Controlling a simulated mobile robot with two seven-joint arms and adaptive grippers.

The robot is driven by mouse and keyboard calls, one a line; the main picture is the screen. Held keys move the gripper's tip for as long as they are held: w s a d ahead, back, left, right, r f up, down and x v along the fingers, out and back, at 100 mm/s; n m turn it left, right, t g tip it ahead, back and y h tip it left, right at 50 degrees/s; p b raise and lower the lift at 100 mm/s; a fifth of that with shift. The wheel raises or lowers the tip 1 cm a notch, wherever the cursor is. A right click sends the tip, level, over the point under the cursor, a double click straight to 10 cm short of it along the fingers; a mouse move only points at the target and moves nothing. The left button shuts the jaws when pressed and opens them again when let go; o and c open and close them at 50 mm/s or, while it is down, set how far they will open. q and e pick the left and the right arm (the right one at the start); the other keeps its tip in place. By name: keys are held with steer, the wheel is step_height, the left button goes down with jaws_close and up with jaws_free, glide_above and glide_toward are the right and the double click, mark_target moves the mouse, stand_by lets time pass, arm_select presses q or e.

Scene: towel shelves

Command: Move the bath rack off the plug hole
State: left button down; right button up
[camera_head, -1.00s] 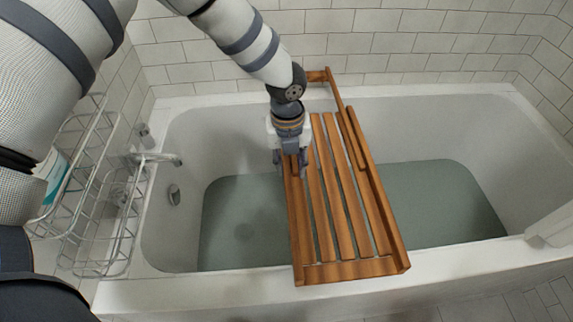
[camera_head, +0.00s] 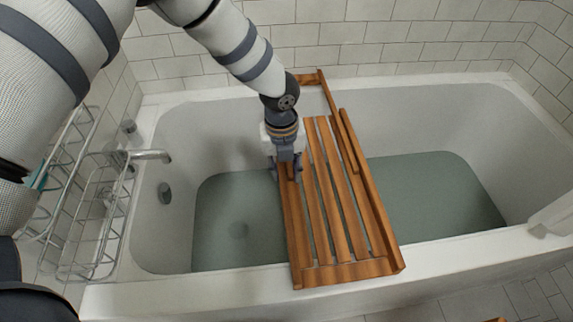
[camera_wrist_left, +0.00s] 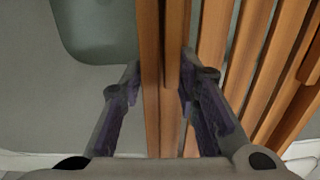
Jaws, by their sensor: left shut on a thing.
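The wooden slatted bath rack (camera_head: 329,200) lies across the bath (camera_head: 475,102), from the far rim to the near rim. My left gripper (camera_head: 287,175) is shut on the rack's left rail. In the left wrist view the fingers (camera_wrist_left: 160,95) stand on both sides of the rail (camera_wrist_left: 151,60), and the slats lie to the right. My right gripper is not in view.
A tap (camera_head: 150,155) and wire baskets (camera_head: 95,215) are at the left end of the bath. A tiled wall (camera_head: 400,40) runs behind. A white thing (camera_head: 553,217) hangs over the near rim at the right. The bath is clear right of the rack.

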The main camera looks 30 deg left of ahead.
arm_select(q)
steer(key=shift+f, duration=0.4)
stand_by(0.6)
steer(key=c, duration=1.2)
jaws_free()
steer(key=shift+o, duration=0.2)
